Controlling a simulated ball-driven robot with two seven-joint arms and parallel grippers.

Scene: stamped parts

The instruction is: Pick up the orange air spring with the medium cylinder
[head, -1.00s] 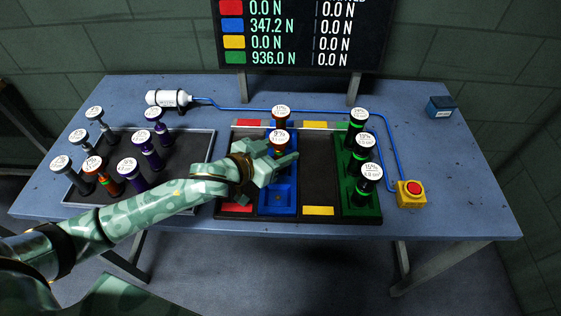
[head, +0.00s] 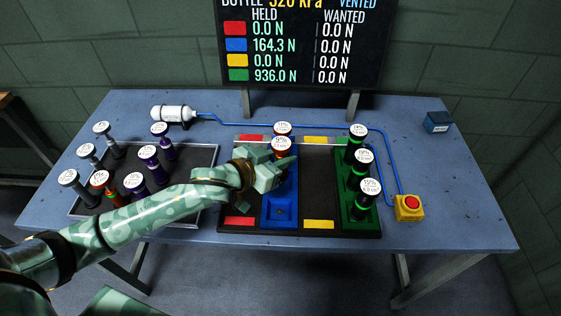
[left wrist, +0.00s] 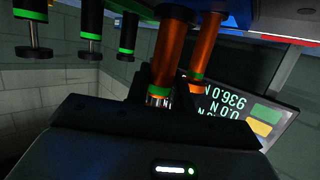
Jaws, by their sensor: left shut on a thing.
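My left gripper (head: 286,172) is shut on an orange air spring (head: 281,151) with a round white top label, above the blue strip (head: 280,210). In the left wrist view this orange spring (left wrist: 172,50) stands between the fingers, with a green band near them. A second orange spring (head: 282,129) is just behind it on the blue strip, and also shows in the wrist view (left wrist: 205,52). A third orange spring (head: 101,182) stands in the left tray. The labels are too small to compare cylinder sizes. My right gripper is not in view.
The left tray (head: 185,218) holds several grey and purple springs. Several black springs with green bands (head: 363,185) stand on the green strip to the right. A white bottle (head: 173,113), blue hose, yellow button box (head: 409,207) and display (head: 300,45) surround the board.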

